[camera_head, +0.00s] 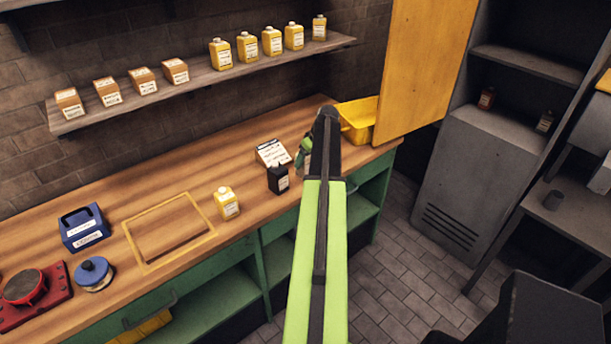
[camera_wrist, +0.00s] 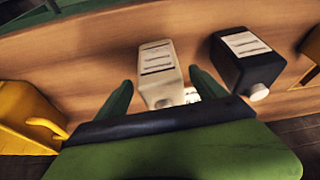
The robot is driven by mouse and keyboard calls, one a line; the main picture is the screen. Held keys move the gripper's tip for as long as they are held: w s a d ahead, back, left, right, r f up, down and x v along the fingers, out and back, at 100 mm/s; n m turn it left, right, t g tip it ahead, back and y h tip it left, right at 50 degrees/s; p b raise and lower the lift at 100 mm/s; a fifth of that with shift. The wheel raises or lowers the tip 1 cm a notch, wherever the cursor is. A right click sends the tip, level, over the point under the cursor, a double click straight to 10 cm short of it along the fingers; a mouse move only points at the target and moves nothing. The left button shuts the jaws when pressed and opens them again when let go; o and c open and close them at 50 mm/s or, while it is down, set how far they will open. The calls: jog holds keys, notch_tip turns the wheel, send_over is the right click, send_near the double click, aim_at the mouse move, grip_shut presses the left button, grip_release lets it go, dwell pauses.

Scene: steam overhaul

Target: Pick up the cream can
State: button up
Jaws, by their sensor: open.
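The cream can (camera_wrist: 158,72) has a white label with dark lines and stands on the wooden bench. In the wrist view it is between the two green fingers of my gripper (camera_wrist: 160,78), which are open with a gap on each side. In the head view my gripper (camera_head: 304,153) is over the bench near its right end, and my arm hides most or all of the cream can there. A black can (camera_wrist: 246,64) with a white label stands just beside it; it also shows in the head view (camera_head: 278,180).
A yellow can (camera_head: 227,203) stands further left. The shelf (camera_head: 210,80) above holds several bottles and boxes. The yellow frame's inside (camera_head: 165,225) is bare.

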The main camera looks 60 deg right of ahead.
aim_at(303, 166)
jog(key=shift+w+f, duration=0.15)
jog(key=shift+f, duration=0.1)
jog(key=b+x, duration=0.4)
jog(key=x, duration=0.1)
jog(key=shift+w+f+b, duration=0.15)
jog(key=shift+f+b, duration=0.05)
jog(key=shift+b, duration=0.15)
jog(key=shift+r, duration=0.2)
grip_shut()
